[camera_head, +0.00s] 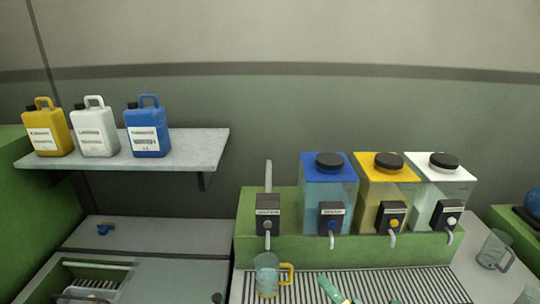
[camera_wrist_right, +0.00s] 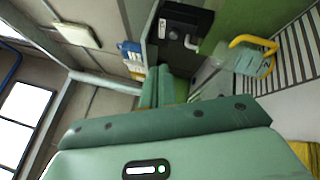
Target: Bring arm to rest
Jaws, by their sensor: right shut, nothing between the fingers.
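My right gripper (camera_head: 328,286) shows as a pale green piece at the bottom edge of the head view, above the slatted grate, just right of a glass mug (camera_head: 266,274) with a yellow handle. In the right wrist view the same gripper (camera_wrist_right: 165,84) has its green fingers together with nothing between them. The mug also shows in that view (camera_wrist_right: 236,58), apart from the fingers. It stands under the leftmost tap (camera_head: 268,218). Most of my right arm is out of frame. My left gripper is not in view.
Three dispensers with blue (camera_head: 326,168), yellow (camera_head: 383,170) and white (camera_head: 438,170) tops stand on a green block behind the grate (camera_head: 420,288). Another glass mug (camera_head: 494,250) is at right. A shelf (camera_head: 200,150) at left holds three jugs. A sink area is below it.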

